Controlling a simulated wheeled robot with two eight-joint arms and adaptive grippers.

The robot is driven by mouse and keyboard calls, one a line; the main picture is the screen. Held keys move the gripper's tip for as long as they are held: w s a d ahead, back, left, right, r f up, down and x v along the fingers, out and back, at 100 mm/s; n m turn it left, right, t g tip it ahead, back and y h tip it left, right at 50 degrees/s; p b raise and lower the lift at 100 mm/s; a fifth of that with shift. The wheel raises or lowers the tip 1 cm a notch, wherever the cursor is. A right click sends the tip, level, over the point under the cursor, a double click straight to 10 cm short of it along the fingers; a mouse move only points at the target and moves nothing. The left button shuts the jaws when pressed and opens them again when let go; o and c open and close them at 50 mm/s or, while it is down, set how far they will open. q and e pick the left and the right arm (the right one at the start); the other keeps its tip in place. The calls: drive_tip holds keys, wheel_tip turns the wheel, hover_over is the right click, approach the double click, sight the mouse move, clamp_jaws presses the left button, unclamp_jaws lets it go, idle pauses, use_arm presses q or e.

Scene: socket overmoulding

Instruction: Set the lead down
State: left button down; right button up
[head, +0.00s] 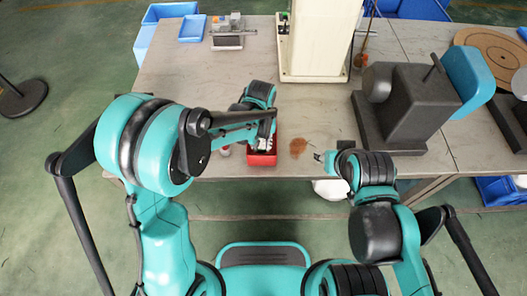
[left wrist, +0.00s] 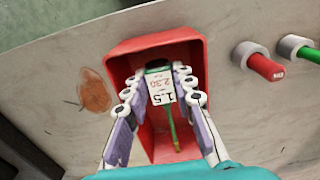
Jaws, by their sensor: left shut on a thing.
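A lead with a white printed label, dark end and green wire (left wrist: 161,88) is between the fingers of my left gripper (left wrist: 158,90). My left gripper is shut on it, over the open red box (left wrist: 187,143). The green wire points down toward the box's near end. In the head view the red box (head: 263,159) is near the table's front edge, with my left gripper (head: 263,143) above it; the lead is too small to make out there. My right gripper (head: 319,157) is at the front edge, right of the box; its fingers are unclear.
Beside the box, a red-handled item (left wrist: 264,67) and a green-handled item (left wrist: 308,53) sit in grey holders. A brown stain (head: 298,147) marks the table. A dark grey machine (head: 403,110) stands right, a cream machine (head: 318,40) behind.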

use_arm(q)
drive_tip(key=shift+f+b, duration=0.75)
drive_tip(key=shift+f, duration=1.3)
drive_tip(key=shift+f, duration=0.1)
drive_tip(key=c, duration=1.3)
unclamp_jaws()
drive_tip(key=shift+o, duration=0.2)
wheel_tip(320, 180, up, 12)
drive_tip(key=p, duration=0.4)
drive_tip(key=s+a+r+t, duration=0.3)
drive_tip(key=s+a+r, duration=0.2)
drive_tip(key=a, duration=0.4)
drive_tip(key=s+a+r+t, duration=0.4)
drive_tip(key=s+a+r, duration=0.1)
drive_tip(key=s+a, duration=0.3)
drive_tip(key=shift+a+r, duration=0.15)
drive_tip(key=shift+a, duration=0.2)
